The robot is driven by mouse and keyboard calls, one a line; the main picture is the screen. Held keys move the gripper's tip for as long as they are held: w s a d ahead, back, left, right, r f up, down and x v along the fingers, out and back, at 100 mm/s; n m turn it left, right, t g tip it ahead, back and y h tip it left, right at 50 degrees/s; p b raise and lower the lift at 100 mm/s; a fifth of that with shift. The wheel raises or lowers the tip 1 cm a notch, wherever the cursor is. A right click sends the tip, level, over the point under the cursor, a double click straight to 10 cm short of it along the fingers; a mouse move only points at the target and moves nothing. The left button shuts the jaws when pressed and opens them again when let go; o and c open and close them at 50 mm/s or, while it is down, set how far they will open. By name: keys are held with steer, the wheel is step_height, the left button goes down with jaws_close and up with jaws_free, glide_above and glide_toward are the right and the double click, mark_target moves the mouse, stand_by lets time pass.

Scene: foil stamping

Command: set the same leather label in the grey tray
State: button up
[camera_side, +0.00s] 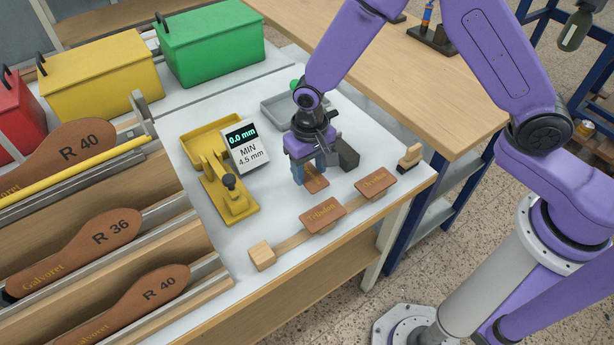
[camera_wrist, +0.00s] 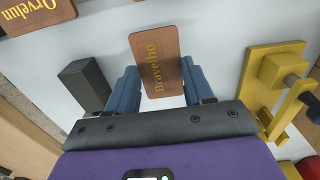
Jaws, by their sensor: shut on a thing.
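The grey tray (camera_side: 272,108) stands behind my gripper in the side view, partly hidden by my arm. It is not visible in the wrist view.
Two more labels (camera_side: 322,215) and (camera_side: 376,184) rest on a wooden strip in front. A yellow gauge (camera_side: 232,205) with a display (camera_side: 245,147) stands left. A dark block (camera_side: 347,153) is close to my gripper. Coloured boxes and soles fill the left.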

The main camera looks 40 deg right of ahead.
mark_target(307, 175)
steer(key=shift+w+f, duration=0.15)
steer(key=shift+f, duration=0.1)
steer(key=shift+w+a+f, duration=0.15)
steer(key=shift+f, duration=1.5)
steer(key=shift+f, duration=0.1)
steer(key=o, duration=1)
